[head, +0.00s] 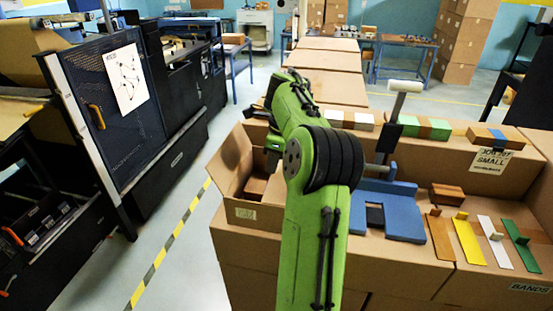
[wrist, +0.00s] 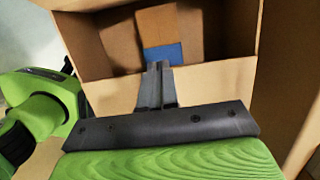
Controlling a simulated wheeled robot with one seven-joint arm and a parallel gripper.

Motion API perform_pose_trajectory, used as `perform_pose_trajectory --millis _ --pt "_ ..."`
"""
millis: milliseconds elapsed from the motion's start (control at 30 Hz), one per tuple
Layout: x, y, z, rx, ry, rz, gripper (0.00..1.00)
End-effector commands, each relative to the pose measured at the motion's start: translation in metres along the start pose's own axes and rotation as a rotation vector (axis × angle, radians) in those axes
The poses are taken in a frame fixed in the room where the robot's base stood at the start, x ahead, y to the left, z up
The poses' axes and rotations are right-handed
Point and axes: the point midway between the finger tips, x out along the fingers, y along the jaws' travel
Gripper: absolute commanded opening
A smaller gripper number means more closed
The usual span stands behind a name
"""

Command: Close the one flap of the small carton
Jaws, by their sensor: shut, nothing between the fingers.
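The small carton (head: 255,215) stands open at the left end of the cardboard work surface, partly hidden by my arm. A panel that looks like its flap (head: 232,155) stands raised on its left side. In the wrist view the carton's inside (wrist: 208,45) shows a brown block with a blue band (wrist: 160,45). A cardboard panel (wrist: 215,88) lies below the opening; I cannot tell whether it is the flap or a wall. My gripper (wrist: 157,68) is shut and empty, its fingertips over this panel's edge. In the head view my gripper (head: 270,155) is mostly behind my arm.
Right of my arm are a blue piece (head: 400,215), a post with a white roller (head: 395,115), a brown block (head: 447,193) and several coloured strips (head: 468,240). Boxes with banded blocks (head: 425,127) stand behind. Floor (head: 170,220) is free at left.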

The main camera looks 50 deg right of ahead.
Motion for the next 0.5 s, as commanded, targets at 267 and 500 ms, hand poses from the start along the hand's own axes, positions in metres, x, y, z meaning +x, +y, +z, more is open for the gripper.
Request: perform_pose_trajectory --millis 267,500 --pt "-0.01 0.0 0.002 0.003 0.003 0.01 0.0" --pt "-0.022 0.0 0.005 0.001 0.002 0.008 0.0"
